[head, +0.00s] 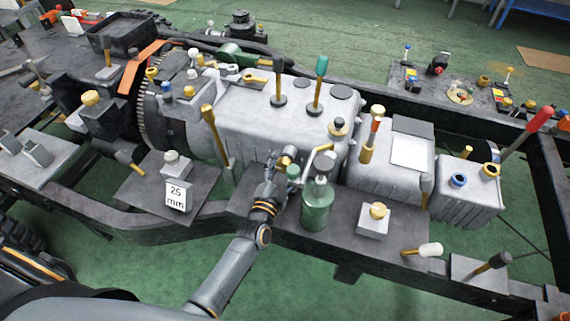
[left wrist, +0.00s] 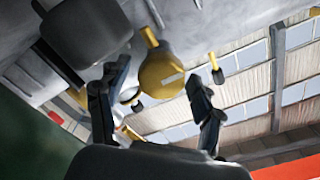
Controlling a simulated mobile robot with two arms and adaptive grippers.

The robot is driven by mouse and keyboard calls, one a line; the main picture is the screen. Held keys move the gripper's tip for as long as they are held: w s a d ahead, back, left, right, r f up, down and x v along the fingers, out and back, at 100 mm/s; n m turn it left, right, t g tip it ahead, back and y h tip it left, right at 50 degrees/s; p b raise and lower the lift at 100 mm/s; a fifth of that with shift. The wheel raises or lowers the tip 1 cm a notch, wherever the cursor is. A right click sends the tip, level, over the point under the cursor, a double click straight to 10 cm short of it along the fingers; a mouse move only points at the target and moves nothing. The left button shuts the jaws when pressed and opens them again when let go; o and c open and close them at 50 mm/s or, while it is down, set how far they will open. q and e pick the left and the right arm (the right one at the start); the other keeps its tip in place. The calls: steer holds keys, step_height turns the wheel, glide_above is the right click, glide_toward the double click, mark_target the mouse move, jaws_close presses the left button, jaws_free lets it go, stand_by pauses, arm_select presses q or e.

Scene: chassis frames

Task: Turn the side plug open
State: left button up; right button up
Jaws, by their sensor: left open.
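The side plug, a round brass-yellow plug with a pale mark on its face, shows in the left wrist view (left wrist: 162,72). It is on the side of the grey gearbox housing (head: 262,122). My left gripper (head: 280,160) reaches up to the side of the housing, and the plug is small and partly hidden there in the head view. In the left wrist view my left gripper (left wrist: 157,95) is open, with one dark finger on each side of the plug. I cannot tell whether either finger touches it. My right gripper is not in view.
A green bottle (head: 317,208) stands close to the right of my left gripper. A white block with a yellow knob (head: 373,222) is farther right. A sign reading 25 mm (head: 176,196) stands on a plate to the left. Several upright handles rise from the housing.

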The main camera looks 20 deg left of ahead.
arm_select(q)
steer(key=shift+w, duration=0.3)
steer(key=c, duration=1.2)
steer(key=shift+o, duration=0.2)
